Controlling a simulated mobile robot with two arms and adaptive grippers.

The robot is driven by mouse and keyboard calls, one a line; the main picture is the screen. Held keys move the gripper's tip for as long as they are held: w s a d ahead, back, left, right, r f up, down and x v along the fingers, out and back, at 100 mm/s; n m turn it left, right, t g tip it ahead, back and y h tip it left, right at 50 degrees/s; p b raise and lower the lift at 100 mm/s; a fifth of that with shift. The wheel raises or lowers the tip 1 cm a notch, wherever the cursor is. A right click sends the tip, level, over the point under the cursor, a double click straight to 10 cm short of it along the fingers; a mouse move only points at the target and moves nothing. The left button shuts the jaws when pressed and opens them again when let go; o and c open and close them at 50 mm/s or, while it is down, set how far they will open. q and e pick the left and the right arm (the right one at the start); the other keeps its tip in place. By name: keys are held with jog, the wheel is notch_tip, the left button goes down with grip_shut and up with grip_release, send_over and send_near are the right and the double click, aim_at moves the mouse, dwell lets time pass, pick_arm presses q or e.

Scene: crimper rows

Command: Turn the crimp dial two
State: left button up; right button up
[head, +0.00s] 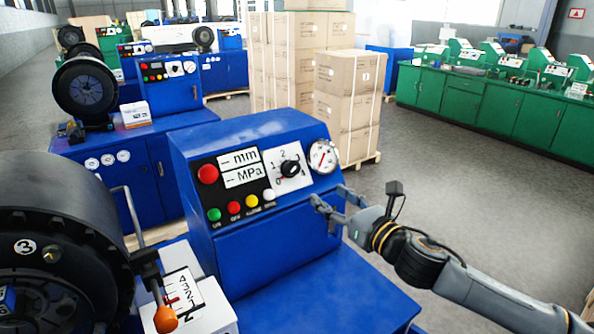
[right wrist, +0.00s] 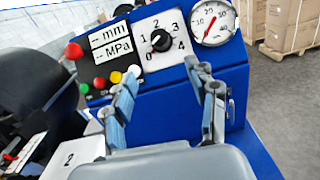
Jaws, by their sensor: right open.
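The crimp dial is a black knob (head: 290,168) on a white plate numbered 0 to 4, on the sloped face of the blue machine (head: 262,262). The dial also shows in the right wrist view (right wrist: 160,40), above the fingertips; its pointer is too small to read surely. My right gripper (head: 327,194) is open and empty, below and to the right of the dial in the head view. In the right wrist view its two fingers (right wrist: 160,72) stand apart, pointing up toward the panel, not around the knob. My left gripper is not in view.
A round gauge (head: 323,157) sits right of the dial. A red button (head: 207,174) and several small coloured buttons lie left and below. A lever with an orange knob (head: 166,319) stands at bottom left. Stacked cartons (head: 347,105) stand behind; the floor at right is clear.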

aim_at(296, 170)
jog(key=shift+n, duration=0.3)
jog(key=p+x, duration=0.3)
jog(key=x, duration=1.1)
jog(key=shift+r, duration=0.2)
jog(key=shift+d, duration=0.1)
jog(key=c, duration=1.2)
